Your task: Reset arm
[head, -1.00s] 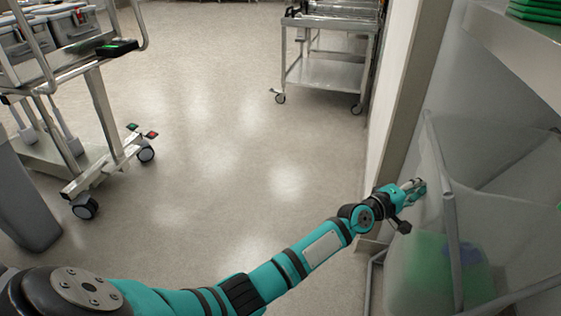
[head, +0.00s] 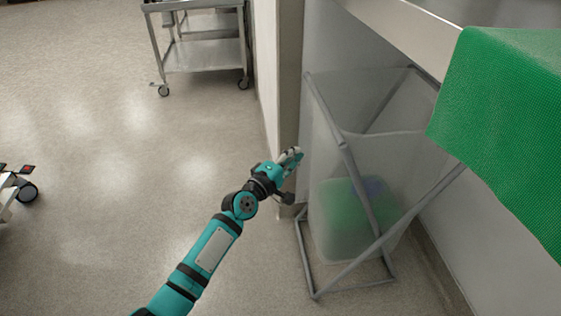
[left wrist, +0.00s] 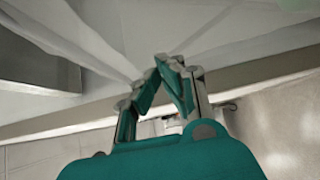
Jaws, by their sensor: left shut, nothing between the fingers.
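My left arm, teal and black, reaches up from the bottom of the head view. My left gripper (head: 291,157) is shut and empty, beside the wall edge and just left of the translucent bin's frame. In the left wrist view, its teal-and-grey fingers (left wrist: 160,68) come together at the tips with nothing between them. My right gripper is not in view.
A translucent bin (head: 328,150) in a metal frame holds green and blue stuff. A green textured item (head: 500,120) hangs at the right, by a metal counter (head: 410,35). A steel cart (head: 205,55) stands behind.

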